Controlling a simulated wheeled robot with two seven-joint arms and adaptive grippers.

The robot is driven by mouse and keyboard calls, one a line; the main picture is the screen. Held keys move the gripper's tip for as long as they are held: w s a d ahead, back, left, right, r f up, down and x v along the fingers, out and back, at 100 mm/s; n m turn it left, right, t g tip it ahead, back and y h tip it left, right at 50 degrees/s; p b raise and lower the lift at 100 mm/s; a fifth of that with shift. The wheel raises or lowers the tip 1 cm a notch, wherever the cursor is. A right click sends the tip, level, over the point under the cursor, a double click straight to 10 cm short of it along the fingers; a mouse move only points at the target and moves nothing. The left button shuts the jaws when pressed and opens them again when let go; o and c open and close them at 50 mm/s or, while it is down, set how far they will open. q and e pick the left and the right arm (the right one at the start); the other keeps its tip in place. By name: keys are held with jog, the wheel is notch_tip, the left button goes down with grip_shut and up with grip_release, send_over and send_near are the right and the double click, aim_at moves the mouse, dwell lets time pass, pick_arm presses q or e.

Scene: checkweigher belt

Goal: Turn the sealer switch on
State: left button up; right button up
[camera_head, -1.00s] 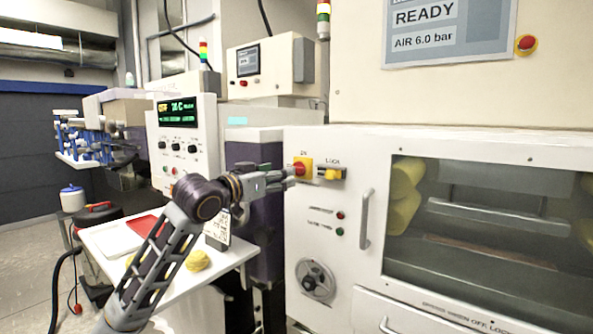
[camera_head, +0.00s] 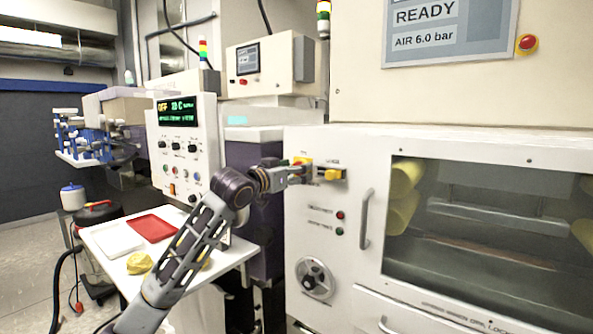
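A red rotary switch on a yellow plate (camera_head: 302,160) is on the cream machine front, partly hidden by my gripper. A yellow lock handle (camera_head: 331,174) is just to its right. My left gripper (camera_head: 304,174) is at the red switch, its fingers over the lower part of the plate. I cannot tell whether the fingers touch or grip the knob, or how far they are apart. The switch's position is hidden. My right gripper is not in view.
The window door with its handle (camera_head: 366,218) is right of the switch. A handwheel (camera_head: 315,279) is below. A control panel (camera_head: 183,150) with an "OFF" display stands behind my arm. A white table (camera_head: 231,257) holds a red tray (camera_head: 151,228) and a yellow lump (camera_head: 139,263).

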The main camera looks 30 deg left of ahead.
pick_arm(q)
jog(key=shift+w, duration=0.5)
jog(key=c, duration=1)
jog(key=shift+c, duration=0.2)
